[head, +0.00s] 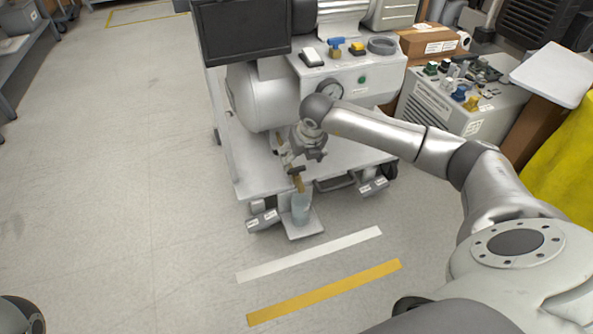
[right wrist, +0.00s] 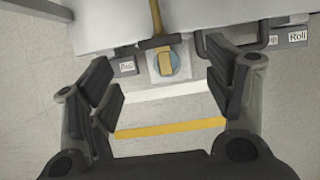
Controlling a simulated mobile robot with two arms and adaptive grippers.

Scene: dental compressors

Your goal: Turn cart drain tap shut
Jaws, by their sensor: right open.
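The cart (head: 235,160) stands in the middle of the head view with a white tank (head: 262,95) on it. A brass drain tap (head: 298,183) sticks out at its front edge, above a clear cup (head: 301,207) on a small plate. My right gripper (head: 301,160) is open and empty, above the tap. Its fingers (right wrist: 160,78) are spread either side of the tap, apart from it. My left gripper is not visible.
A grey cart pull handle (right wrist: 245,42) and labelled foot pedals (head: 263,220) flank the cup. White (head: 310,255) and yellow (head: 325,292) floor strips lie in front. A compressor box (head: 445,110) stands at right. Floor at left is clear.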

